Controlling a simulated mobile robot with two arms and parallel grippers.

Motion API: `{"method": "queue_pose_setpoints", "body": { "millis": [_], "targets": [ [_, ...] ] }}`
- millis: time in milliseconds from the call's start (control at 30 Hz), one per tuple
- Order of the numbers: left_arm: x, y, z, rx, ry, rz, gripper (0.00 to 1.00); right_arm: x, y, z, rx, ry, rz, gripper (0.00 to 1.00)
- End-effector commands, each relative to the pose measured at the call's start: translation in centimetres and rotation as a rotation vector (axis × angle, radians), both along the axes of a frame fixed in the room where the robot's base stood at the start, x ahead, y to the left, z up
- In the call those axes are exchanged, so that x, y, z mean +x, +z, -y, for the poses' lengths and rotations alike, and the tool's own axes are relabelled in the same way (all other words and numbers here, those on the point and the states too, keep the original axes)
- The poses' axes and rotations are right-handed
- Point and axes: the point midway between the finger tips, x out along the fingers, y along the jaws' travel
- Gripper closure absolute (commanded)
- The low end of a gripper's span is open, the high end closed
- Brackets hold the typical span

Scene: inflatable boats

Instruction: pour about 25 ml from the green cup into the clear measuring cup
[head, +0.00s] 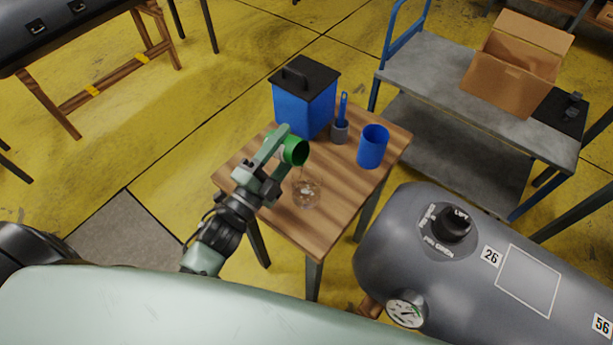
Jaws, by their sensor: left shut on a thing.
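The green cup (296,150) is held by my left gripper (281,150) above the small wooden table (340,205). The cup is tilted, with its open mouth facing right and toward the camera. The clear measuring cup (306,194) stands on the table just below and slightly right of the green cup. Its level and markings are too small to read. I cannot tell whether any liquid is flowing. My left gripper's fingers are shut on the green cup. My right gripper does not show.
A blue cup (373,146), a grey holder (340,132) with a blue tool and a blue bin with a black lid (304,102) stand at the table's back. A grey inflatable tube (400,240) lies close at the front right. A cart (425,75) carries an open cardboard box (515,65).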

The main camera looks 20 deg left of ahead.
Motion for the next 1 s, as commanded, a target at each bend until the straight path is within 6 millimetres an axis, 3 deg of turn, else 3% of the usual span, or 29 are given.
{"method": "queue_pose_setpoints", "body": {
  "millis": [800, 867, 933, 1000],
  "targets": [
    [-0.1, 0.3, 0.5, 0.049, 0.000, 0.019, 0.92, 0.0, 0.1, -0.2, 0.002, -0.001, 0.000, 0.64],
    [-0.1, -0.5, 0.3, -0.045, 0.000, -0.017, 0.92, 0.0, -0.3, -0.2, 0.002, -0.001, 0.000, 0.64],
    [0.0, -0.1, 0.2, -0.227, 0.002, -0.082, 0.92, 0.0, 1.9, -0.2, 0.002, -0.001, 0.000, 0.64],
    [0.0, -0.2, 0.2, -0.257, 0.001, -0.092, 0.92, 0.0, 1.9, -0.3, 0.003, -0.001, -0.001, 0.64]
  ]
}}
